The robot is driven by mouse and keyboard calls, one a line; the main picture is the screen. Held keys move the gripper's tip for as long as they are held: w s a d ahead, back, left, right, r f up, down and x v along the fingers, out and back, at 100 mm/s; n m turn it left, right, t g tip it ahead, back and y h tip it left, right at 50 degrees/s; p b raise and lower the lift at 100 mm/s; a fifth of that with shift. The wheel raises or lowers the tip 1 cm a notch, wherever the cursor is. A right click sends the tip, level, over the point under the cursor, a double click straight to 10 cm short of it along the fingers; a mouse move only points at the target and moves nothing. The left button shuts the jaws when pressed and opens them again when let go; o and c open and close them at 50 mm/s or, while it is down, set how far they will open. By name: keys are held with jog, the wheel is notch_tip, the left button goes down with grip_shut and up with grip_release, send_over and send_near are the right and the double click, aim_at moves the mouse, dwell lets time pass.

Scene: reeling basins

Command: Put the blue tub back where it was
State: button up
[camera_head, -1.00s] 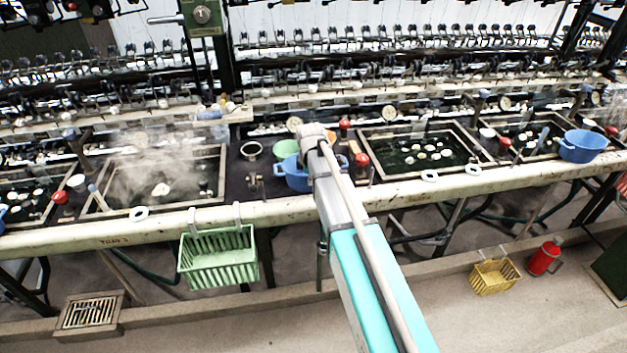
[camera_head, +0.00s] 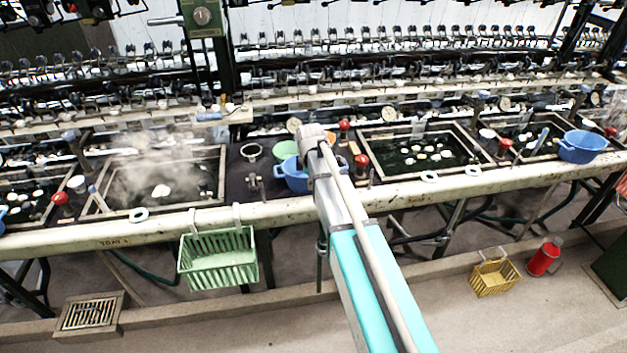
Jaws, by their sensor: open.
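A blue tub (camera_head: 294,178) sits on the bench between the two middle basins, beside a green bowl (camera_head: 285,150). My arm's wrist covers its right part. A second blue tub (camera_head: 581,147) stands on the bench at the far right, and a sliver of another blue thing (camera_head: 3,214) shows at the left edge. My arm reaches up from the bottom to the near blue tub. My gripper's fingers are hidden behind the wrist, so I cannot see whether they touch the tub.
A steaming basin (camera_head: 205,185) lies left of the tub and a basin with floating cocoons (camera_head: 459,163) lies right. Red-topped items (camera_head: 362,162) stand close to my wrist. A green basket (camera_head: 219,262) hangs from the bench's front rail. A yellow basket (camera_head: 494,277) and red can (camera_head: 543,259) stand below.

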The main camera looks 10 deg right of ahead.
notch_tip(320, 180, up, 12)
jog(key=s+p, duration=0.1)
jog(key=p, duration=1)
jog(key=shift+s, duration=0.25)
jog(key=shift+a+f, duration=0.1)
dwell(0.4)
jog(key=shift+s, duration=0.1)
jog(key=s+d+m+g, duration=0.1)
jog(key=s+d+m, duration=0.1)
jog(key=s+m, duration=1.4)
jog(key=s, duration=0.5)
jog(key=shift+s+d+g, duration=0.25)
jog(key=shift+d+g, duration=0.05)
jog(key=shift+d, duration=0.1)
jog(key=shift+f, duration=0.1)
